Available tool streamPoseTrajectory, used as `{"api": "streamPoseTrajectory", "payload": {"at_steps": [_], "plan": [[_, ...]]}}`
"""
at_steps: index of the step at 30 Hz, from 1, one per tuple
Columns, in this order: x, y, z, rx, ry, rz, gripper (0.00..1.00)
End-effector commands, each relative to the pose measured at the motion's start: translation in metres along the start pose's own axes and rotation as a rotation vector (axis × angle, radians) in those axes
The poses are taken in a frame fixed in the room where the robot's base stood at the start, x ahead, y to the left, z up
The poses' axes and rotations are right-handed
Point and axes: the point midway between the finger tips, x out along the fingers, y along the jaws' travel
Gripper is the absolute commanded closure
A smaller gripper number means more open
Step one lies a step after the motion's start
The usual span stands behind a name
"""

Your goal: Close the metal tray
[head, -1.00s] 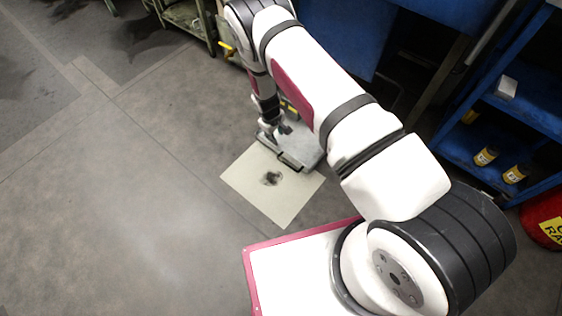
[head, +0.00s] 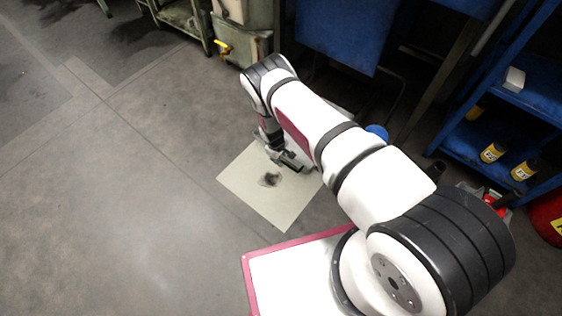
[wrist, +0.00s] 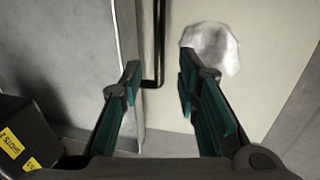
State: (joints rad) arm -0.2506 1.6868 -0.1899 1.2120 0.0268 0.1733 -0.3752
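The metal tray (wrist: 127,35) is a grey sheet-metal piece on the left of the wrist view. Its black bar handle (wrist: 160,40) stands out from its edge and shows between my finger tips. My gripper (wrist: 160,72) is open, with its two green-padded fingers on either side of the handle's lower end. I cannot tell whether either finger touches the handle. In the head view my gripper (head: 284,158) is low over the back edge of a pale floor sheet, and my arm hides most of the tray.
The pale square sheet (head: 285,208) with a dark stain lies on the floor. A blue shelf (head: 520,105) with yellow containers stands at the right, beside a red drum (head: 550,215). A dark box with yellow labels (wrist: 20,140) is at lower left in the wrist view. Open floor lies left.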

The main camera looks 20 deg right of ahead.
Motion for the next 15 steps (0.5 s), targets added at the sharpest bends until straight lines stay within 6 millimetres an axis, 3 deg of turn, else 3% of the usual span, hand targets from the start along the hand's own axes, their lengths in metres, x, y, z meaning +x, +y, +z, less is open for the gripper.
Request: {"api": "streamPoseTrajectory", "payload": {"at_steps": [6,15], "plan": [[0.02,0.0,-0.001,-0.001,0.001,0.001,0.7],[0.022,0.0,0.0,0.0,0.0,0.0,0.7]]}}
